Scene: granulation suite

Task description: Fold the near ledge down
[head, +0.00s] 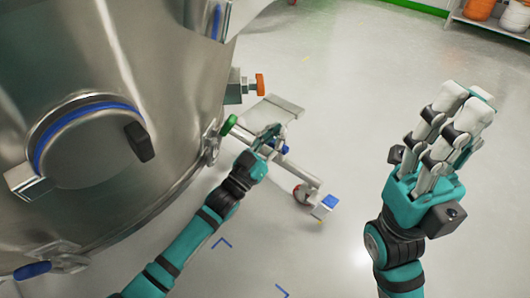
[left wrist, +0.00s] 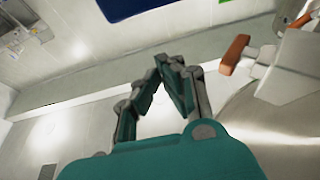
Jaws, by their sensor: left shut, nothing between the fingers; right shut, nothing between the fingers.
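A flat grey metal ledge (head: 277,104) sticks out from the right side of the big steel vessel, and its surface appears roughly level. My left gripper (head: 270,133) is shut and empty at the ledge's near side, overlapping its lower part in the head view. I cannot tell whether it touches the ledge. My right gripper (head: 462,98) is shut and empty, raised over open floor at the right, far from the ledge.
The steel vessel (head: 190,95) fills the left, with a round blue-sealed port (head: 88,145) and black knob. An orange handle (head: 260,84) and a green knob (head: 230,124) flank the ledge. A caster with a blue pedal (head: 329,202) stands below.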

